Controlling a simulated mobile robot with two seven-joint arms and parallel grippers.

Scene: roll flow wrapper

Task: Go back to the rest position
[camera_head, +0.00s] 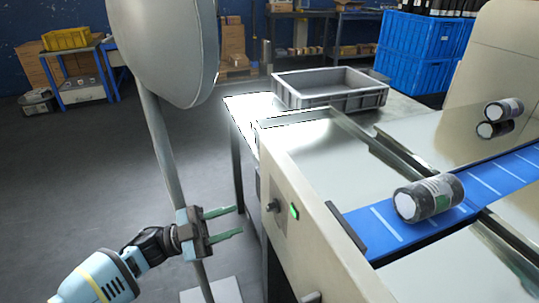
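My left gripper (239,219) is in the lower left of the head view. Its two green fingers point right and stand apart, with nothing between them. It hangs over the floor, left of the beige wrapping machine (327,238), clear of the machine's front panel. My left arm comes in from the bottom left. My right gripper is out of view. A dark and white cylindrical roll (430,198) lies on its side on the blue conveyor belt (378,228).
A grey crate (330,101) stands on the table behind the machine. Blue crates (420,45) stand at the back right. A large grey rounded body (165,45) on a thin pole (165,155) rises close to my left gripper. Floor at left is clear.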

